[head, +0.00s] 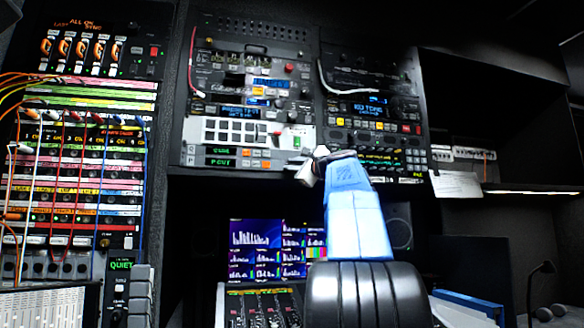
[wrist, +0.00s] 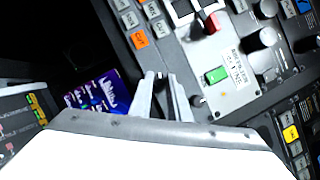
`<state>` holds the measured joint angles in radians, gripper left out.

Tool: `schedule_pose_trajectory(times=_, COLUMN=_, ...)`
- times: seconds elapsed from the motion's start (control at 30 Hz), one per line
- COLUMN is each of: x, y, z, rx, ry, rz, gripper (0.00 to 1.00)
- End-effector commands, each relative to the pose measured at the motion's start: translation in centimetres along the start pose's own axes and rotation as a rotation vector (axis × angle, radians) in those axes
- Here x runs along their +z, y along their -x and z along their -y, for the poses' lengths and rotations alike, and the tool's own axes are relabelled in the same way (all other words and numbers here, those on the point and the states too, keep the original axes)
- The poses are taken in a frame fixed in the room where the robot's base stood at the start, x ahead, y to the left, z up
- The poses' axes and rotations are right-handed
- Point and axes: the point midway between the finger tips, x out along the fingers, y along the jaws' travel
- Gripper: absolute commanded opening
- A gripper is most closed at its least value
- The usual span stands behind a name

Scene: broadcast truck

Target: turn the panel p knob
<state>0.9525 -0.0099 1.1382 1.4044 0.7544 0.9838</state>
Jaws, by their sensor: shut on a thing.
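The panel labelled P (head: 222,162) is a low dark strip with a green "P CUT" display and orange buttons, just below a similar strip labelled Q (head: 222,150). My gripper (head: 309,168) is at the right end of these strips, below the white plate with the green button. In the wrist view my gripper (wrist: 161,77) has its two narrow fingers up against the panel, close together around something small and dark. I take this to be the panel p knob; the fingers hide most of it, so its turn angle cannot be read.
A green button (wrist: 216,75) and a red lever (wrist: 212,23) sit close beside the fingers. Lit monitors (head: 256,248) stand in the recess below. A patch bay with hanging cables (head: 75,175) is at left.

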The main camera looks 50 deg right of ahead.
Motion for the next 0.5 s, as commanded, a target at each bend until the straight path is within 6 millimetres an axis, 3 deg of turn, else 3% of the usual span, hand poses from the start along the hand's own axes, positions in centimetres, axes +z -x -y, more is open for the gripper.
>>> schedule_pose_trajectory(times=0.5, x=0.01, y=-0.14, z=0.47, rx=0.197, ry=0.442, rz=-0.010, gripper=0.00)
